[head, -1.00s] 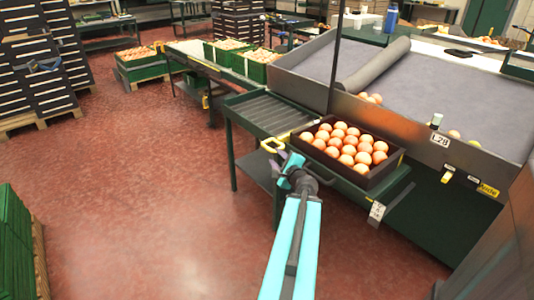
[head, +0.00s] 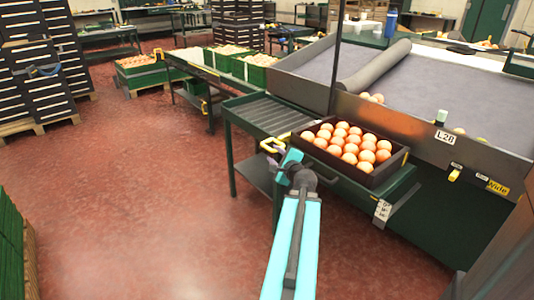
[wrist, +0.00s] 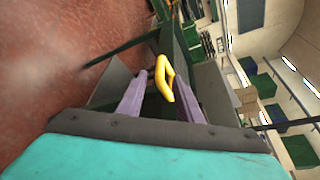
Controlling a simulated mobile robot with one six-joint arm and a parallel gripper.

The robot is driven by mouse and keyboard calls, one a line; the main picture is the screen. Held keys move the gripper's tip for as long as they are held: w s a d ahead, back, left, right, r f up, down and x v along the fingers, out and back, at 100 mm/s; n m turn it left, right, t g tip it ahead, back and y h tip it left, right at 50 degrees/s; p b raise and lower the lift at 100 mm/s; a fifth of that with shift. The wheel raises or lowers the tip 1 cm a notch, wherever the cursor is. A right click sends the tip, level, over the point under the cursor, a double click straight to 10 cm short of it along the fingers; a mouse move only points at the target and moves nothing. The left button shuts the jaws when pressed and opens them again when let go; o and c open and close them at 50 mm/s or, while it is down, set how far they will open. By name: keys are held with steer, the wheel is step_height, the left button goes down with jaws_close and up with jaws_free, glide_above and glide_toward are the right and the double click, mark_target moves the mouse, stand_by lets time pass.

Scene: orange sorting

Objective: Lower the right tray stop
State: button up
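A yellow loop handle (head: 272,145) sits at the near edge of the roller table, left of the crate of oranges; I take it for the tray stop, but cannot tell that it is the right one. My gripper (head: 275,160) is just below it in the head view. In the wrist view the yellow handle (wrist: 164,78) stands ahead, between the two purple fingers of my gripper (wrist: 160,88). The fingers are apart and the gripper is open. I cannot tell whether either finger touches the handle.
A dark crate (head: 375,180) full of oranges stands on the green table right of the handle. The roller table (head: 265,115) lies behind it. A grey sorting bed (head: 440,90) fills the right. Red floor (head: 150,190) is clear on the left.

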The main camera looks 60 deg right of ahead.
mark_target(269, 150)
steer(key=shift+w+d+f+b, duration=0.15)
steer(key=shift+w+f+b, duration=0.05)
steer(key=shift+b, duration=0.6)
steer(key=shift+w+d+r, duration=0.1)
steer(key=shift+w+d, duration=0.15)
steer(key=shift+b+x, duration=0.4)
steer(key=shift+x, duration=3.4)
steer(key=shift+a, duration=0.1)
steer(key=shift+c, duration=0.2)
jaws_close()
